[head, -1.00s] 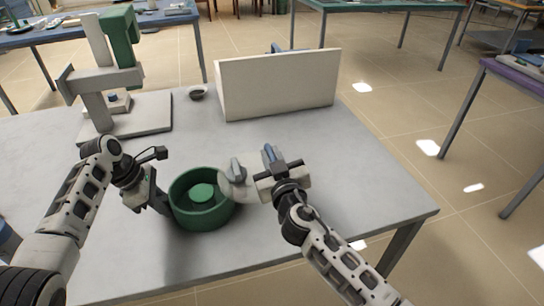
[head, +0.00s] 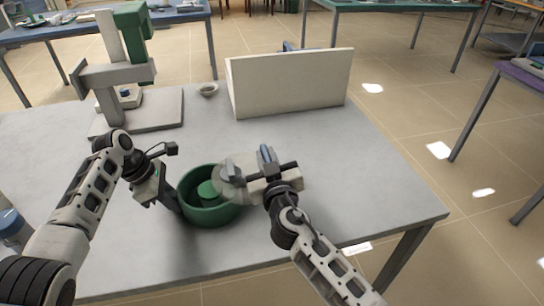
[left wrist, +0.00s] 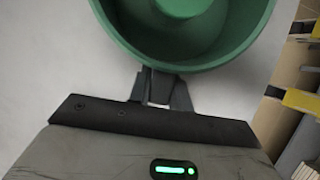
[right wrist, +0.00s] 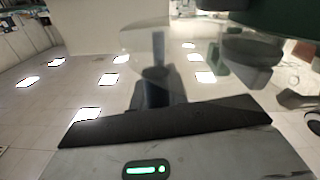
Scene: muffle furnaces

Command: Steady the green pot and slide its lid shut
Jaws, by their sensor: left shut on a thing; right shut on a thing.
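The green pot (head: 207,213) stands on the grey table with its top partly open. A smaller green round piece (head: 208,188) shows inside it. The pale, see-through lid (head: 228,164) with a grey knob overlaps the right part of the pot's rim; its left part is open. My left gripper (head: 172,202) is shut on the near-left wall of the pot, and its fingers meet the wall in the left wrist view (left wrist: 160,88). My right gripper (head: 250,178) is shut on the lid at its right side; the exact grip is partly hidden.
A cream upright panel (head: 290,82) stands behind the pot. A small bowl (head: 208,90) and a grey-and-green stand (head: 130,70) are at the back left. The table (head: 350,190) is clear to the right, up to its edge.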

